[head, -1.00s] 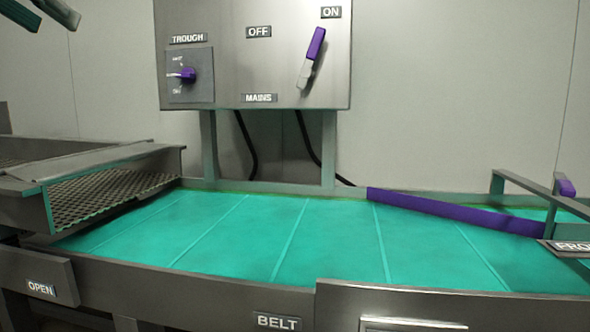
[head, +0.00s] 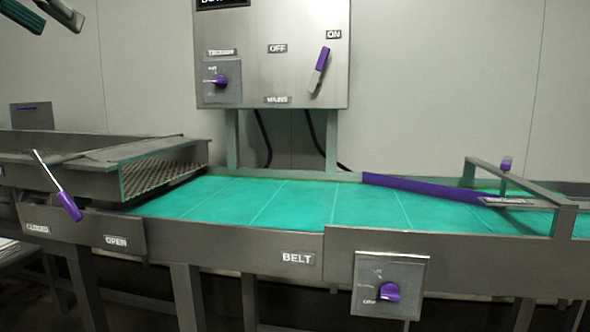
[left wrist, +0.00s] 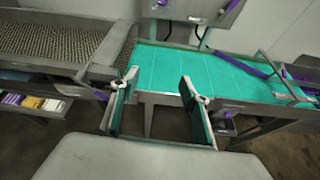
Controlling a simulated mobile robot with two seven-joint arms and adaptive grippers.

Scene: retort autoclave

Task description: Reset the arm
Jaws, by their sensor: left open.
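My left gripper (head: 42,14) shows at the top left corner of the head view, with its two fingers apart and nothing between them. In the left wrist view the open fingers (left wrist: 158,80) point toward the front of the green belt (left wrist: 190,72), and the gap between them is empty. The gripper is clear of the conveyor in the head view. My right gripper is in neither view.
A control box (head: 272,60) with the mains lever (head: 319,70) and trough knob (head: 221,81) stands behind the belt (head: 300,203). A purple-handled lever (head: 69,205) and belt knob (head: 389,291) stick out in front. A purple diverter bar (head: 420,187) crosses the belt.

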